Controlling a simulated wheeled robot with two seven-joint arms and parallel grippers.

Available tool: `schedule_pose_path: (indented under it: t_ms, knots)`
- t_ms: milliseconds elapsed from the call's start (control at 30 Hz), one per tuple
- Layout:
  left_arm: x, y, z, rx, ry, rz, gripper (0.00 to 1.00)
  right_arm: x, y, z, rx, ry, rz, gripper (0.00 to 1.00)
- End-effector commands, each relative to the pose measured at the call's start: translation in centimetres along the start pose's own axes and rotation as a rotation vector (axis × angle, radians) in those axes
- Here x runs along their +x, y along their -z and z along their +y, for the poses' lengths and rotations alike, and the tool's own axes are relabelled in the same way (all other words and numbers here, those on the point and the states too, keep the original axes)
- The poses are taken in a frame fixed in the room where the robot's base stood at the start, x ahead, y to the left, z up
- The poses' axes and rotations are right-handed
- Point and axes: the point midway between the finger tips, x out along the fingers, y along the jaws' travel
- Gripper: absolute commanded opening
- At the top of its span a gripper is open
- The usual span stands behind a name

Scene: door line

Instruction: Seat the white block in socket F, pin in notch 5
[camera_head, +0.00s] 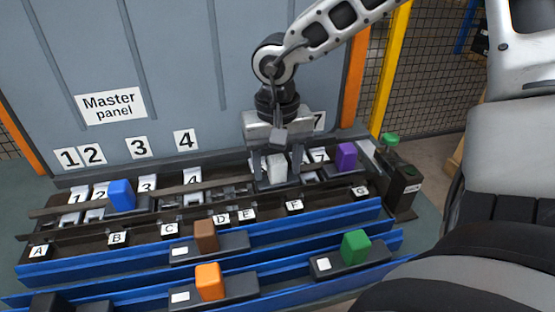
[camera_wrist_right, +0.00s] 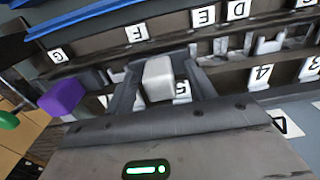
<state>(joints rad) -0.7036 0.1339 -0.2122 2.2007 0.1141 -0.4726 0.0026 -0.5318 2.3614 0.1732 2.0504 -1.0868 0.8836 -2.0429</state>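The white block (camera_head: 277,168) stands upright in the panel's slot row behind the F label (camera_head: 295,205); whether it is fully down or its pin is in a notch is hidden. My right gripper (camera_head: 276,172) points down over it, with one finger on each side. Narrow gaps show between fingers and block, so it looks open around it. In the right wrist view the white block (camera_wrist_right: 158,78) lies between the fingers, with the 5 label (camera_wrist_right: 182,90) right beside it. My left gripper is out of view.
A blue block (camera_head: 121,195) and a purple block (camera_head: 346,156) stand in the panel row. Brown (camera_head: 206,235), orange (camera_head: 210,281) and green (camera_head: 356,246) blocks stand on dark holders in front. A dark box with a green knob (camera_head: 391,139) is at the right end.

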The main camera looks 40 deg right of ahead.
Motion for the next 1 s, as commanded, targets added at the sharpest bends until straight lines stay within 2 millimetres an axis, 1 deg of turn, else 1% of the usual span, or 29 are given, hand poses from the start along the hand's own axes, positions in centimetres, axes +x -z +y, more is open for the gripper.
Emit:
schedule_pose_path:
  t_ms: [233, 367, 467, 567, 800, 900, 1000]
  knots:
    - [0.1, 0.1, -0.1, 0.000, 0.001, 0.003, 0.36, 0.0, -0.1, 0.0, 0.000, -0.001, -0.002, 0.54]
    - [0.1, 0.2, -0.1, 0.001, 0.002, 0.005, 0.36, -0.7, 0.0, 0.0, 0.000, 0.001, 0.000, 0.54]
    - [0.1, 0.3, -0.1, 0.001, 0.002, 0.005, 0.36, -2.2, 0.1, -0.1, 0.000, 0.004, 0.003, 0.54]
    - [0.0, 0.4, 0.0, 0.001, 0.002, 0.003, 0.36, -4.5, 0.1, -0.1, 0.002, 0.005, 0.005, 0.54]
    - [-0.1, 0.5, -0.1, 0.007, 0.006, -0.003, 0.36, -10.4, 0.1, 0.0, 0.001, 0.004, 0.004, 0.54]
    - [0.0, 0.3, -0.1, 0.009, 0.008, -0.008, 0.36, -12.5, 0.1, 0.0, 0.000, 0.003, 0.004, 0.54]
    - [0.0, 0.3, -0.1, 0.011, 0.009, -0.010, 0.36, -14.1, 0.0, 0.0, 0.001, 0.002, 0.002, 0.54]
